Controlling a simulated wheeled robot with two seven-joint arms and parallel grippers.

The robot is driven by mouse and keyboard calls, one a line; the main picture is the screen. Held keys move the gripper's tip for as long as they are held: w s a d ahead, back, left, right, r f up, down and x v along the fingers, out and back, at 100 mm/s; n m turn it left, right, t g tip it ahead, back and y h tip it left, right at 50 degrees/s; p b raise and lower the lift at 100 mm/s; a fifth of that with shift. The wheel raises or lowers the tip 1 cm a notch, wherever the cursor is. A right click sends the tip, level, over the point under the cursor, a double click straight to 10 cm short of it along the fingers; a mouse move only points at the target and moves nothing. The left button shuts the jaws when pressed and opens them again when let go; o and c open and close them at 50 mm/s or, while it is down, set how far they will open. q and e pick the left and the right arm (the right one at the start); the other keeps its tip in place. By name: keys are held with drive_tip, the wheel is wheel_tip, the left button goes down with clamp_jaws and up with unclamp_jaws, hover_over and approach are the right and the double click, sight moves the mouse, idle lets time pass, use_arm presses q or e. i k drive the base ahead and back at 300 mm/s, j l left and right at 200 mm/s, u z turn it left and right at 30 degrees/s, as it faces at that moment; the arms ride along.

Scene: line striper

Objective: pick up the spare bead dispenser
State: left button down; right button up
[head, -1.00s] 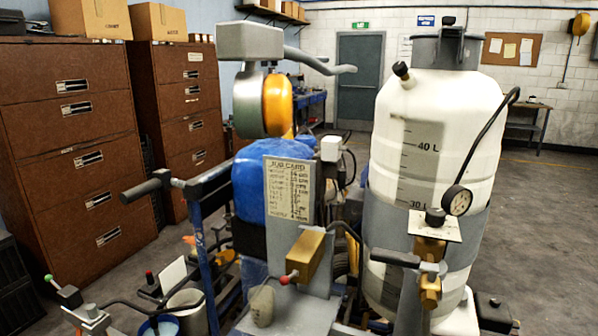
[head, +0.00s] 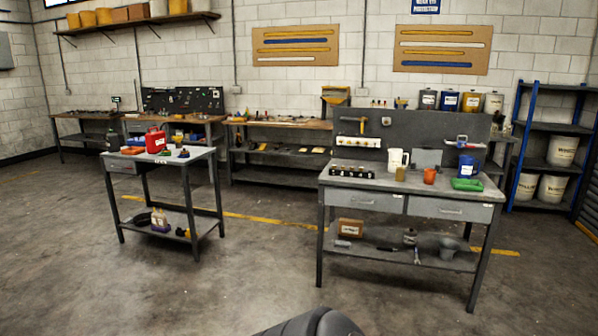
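I cannot single out the spare bead dispenser with certainty at this distance. A grey funnel-like part (head: 449,246) sits on the lower shelf of the right workbench (head: 365,203), at its right side. A small grey part (head: 410,236) stands left of it on the same shelf. Neither of my grippers is in view. A dark rounded shape at the bottom edge seems to be part of my own body.
The bench top holds a row of black-knobbed parts (head: 352,171), a white jug (head: 398,160), an orange cup (head: 430,176) and a green tray (head: 467,184). A smaller table (head: 185,160) with a red can (head: 155,140) stands left. The floor ahead is open.

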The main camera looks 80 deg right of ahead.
sight(399, 174)
drive_tip(key=z, duration=3.4)
drive_tip(key=i+l+z, duration=0.1)
drive_tip(key=i+z, duration=0.2)
drive_tip(key=i, duration=1.8)
